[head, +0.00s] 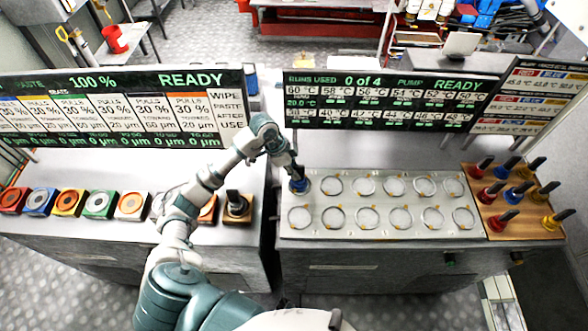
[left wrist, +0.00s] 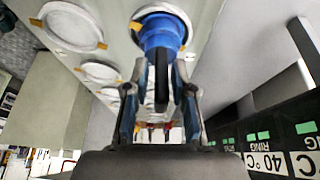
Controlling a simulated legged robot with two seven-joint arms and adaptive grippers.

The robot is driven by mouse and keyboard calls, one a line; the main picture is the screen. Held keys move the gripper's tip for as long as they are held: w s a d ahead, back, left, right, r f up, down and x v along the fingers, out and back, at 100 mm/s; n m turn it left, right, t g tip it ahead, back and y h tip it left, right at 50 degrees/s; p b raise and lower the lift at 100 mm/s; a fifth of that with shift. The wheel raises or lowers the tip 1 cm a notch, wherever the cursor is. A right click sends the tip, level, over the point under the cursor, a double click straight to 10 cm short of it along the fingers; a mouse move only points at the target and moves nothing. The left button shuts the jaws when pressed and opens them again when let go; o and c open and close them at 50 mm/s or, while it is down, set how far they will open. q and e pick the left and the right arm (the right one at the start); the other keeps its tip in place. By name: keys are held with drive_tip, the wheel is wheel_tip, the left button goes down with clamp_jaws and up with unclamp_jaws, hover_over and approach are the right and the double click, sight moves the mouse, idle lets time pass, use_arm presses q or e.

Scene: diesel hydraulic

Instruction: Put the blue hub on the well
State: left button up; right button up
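The blue hub (head: 299,186), with a dark upright handle, is at the well in the back left corner of the pale plate (head: 380,203). In the left wrist view the blue hub (left wrist: 162,36) sits inside the pale ring of the well (left wrist: 150,10). My left gripper (head: 296,170) is directly over the hub. In the left wrist view my left gripper's fingers (left wrist: 163,75) stand on either side of the dark handle, with a narrow gap showing beside it. The hub's underside is hidden. My right gripper is not in view.
A wooden rack (head: 512,203) at the right holds several red, blue and yellow hubs with dark handles. Other ringed wells on the plate look empty. A display board (head: 390,102) stands behind the plate. Colored blocks (head: 98,204) line the left bench.

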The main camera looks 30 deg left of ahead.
use_arm(q)
drive_tip(key=shift+d, duration=0.4)
drive_tip(key=shift+r, duration=0.2)
drive_tip(key=shift+a+r, duration=0.25)
drive_tip(key=v, duration=1.1)
drive_tip(key=shift+a+r+b, duration=0.1)
drive_tip(key=shift+a+b, duration=0.1)
drive_tip(key=shift+b, duration=0.1)
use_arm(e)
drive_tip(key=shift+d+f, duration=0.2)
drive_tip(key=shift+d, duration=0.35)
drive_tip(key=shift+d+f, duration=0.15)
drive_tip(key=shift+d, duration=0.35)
use_arm(q)
drive_tip(key=shift+a, duration=0.15)
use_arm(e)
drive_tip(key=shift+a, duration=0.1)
